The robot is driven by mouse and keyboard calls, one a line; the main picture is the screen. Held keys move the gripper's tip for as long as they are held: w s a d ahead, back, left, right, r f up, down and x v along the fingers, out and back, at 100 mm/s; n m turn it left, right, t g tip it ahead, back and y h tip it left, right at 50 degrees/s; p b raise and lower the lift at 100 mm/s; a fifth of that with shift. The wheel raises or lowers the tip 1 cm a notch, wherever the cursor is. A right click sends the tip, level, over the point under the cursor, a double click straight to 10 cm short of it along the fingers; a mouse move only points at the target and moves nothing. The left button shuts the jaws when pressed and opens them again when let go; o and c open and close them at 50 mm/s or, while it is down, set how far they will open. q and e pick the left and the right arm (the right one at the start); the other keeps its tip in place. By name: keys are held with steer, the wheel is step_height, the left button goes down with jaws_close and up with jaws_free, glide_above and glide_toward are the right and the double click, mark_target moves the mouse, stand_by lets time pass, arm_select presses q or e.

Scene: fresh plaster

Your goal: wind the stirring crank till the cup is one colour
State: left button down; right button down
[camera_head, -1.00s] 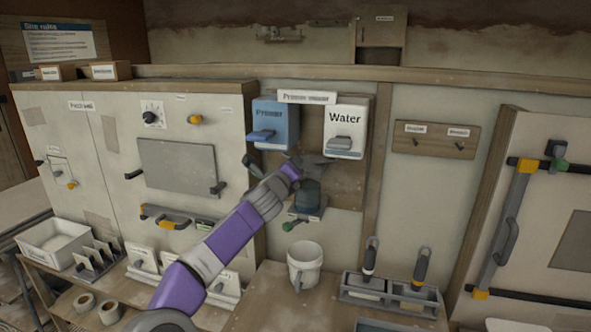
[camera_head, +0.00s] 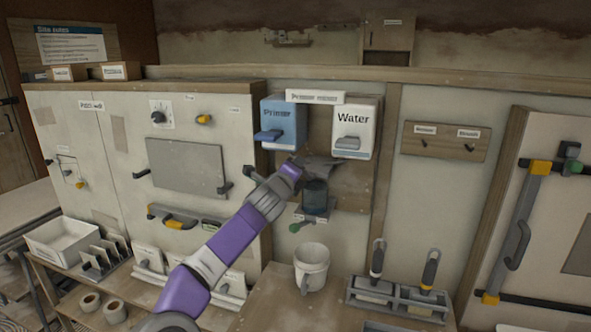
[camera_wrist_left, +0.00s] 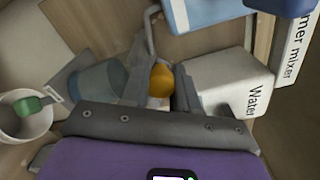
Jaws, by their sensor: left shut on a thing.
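The mixing cup (camera_head: 316,196), dark and see-through, sits on a small shelf below the two dispensers. In the left wrist view the cup (camera_wrist_left: 98,85) looks bluish grey; I cannot make out separate colours in it. My left gripper (camera_head: 314,165) is just above the cup in the head view. In the left wrist view my left gripper (camera_wrist_left: 160,92) is shut on the orange knob (camera_wrist_left: 162,79) of the stirring crank. A grey bent bar (camera_wrist_left: 151,28) shows beyond the knob. In the head view the knob is hidden by the gripper. My right gripper is not in view.
The blue Primer box (camera_head: 284,122) and white Water box (camera_head: 355,128) hang close above the gripper. A white bucket (camera_head: 312,268) stands below, left of a trowel rack (camera_head: 400,298).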

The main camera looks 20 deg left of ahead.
arm_select(q)
steer(key=c, duration=0.9)
jaws_free()
steer(key=shift+d, duration=0.1)
steer(key=shift+o, duration=0.2)
steer(key=shift+s, duration=0.1)
steer(key=shift+s+b, duration=0.3)
steer(key=shift+b, duration=0.1)
steer(key=s+b, duration=0.3)
steer(key=s, duration=0.3)
steer(key=shift+s+a, duration=0.2)
steer(key=shift+s, duration=0.15)
